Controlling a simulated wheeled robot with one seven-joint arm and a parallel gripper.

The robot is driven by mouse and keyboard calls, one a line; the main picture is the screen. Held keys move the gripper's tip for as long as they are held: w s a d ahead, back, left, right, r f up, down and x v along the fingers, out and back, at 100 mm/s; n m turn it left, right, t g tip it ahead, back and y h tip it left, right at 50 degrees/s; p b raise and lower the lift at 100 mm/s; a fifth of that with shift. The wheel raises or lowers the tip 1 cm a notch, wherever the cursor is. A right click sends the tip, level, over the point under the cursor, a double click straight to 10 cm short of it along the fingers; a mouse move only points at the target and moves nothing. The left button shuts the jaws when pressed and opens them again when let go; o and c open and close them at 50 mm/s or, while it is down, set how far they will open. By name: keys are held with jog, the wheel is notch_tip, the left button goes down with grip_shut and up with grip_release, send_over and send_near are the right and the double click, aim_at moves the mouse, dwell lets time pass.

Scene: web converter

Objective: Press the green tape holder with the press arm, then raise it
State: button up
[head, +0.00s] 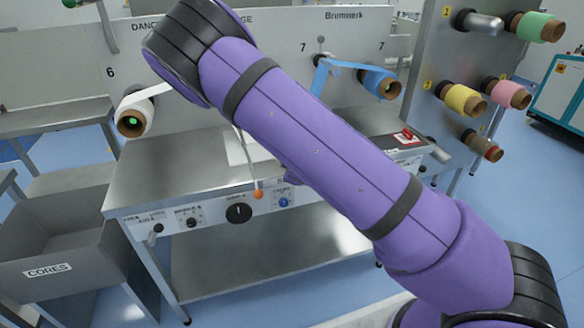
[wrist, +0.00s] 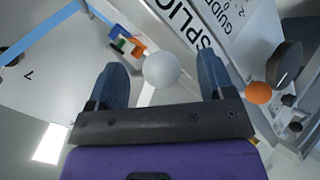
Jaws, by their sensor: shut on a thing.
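In the wrist view my gripper (wrist: 162,82) has its two dark fingers on either side of a pale round knob (wrist: 161,70), and is shut on it. A pale bar (wrist: 147,95) shows beside the knob; it looks like part of the press arm, but most of it is hidden. A small green piece (wrist: 117,45), which may be the green tape holder, lies beyond the left finger, close to small blue and orange pieces. Nothing is seen pressing on it. In the head view my purple arm hides my gripper and the splice area.
An orange ball (head: 258,194) on a thin rod hangs at the steel table's (head: 165,170) front, by the control knobs. A red button (head: 407,134) sits at the table's right. Tape rolls (head: 463,100) stick out at right. A grey cores bin (head: 50,250) stands at left.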

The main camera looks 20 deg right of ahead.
jog(key=shift+w+a+f, duration=0.15)
jog(key=shift+a+f, duration=0.2)
jog(key=shift+f, duration=0.15)
jog(key=shift+d+r, duration=0.1)
jog(key=shift+s+d+r, duration=0.15)
jog(key=shift+s+d, duration=0.1)
jog(key=shift+d, duration=0.05)
jog(key=v, duration=1.1)
jog(key=shift+r, duration=0.2)
jog(key=shift+w+a, duration=0.1)
jog(key=shift+w, duration=0.1)
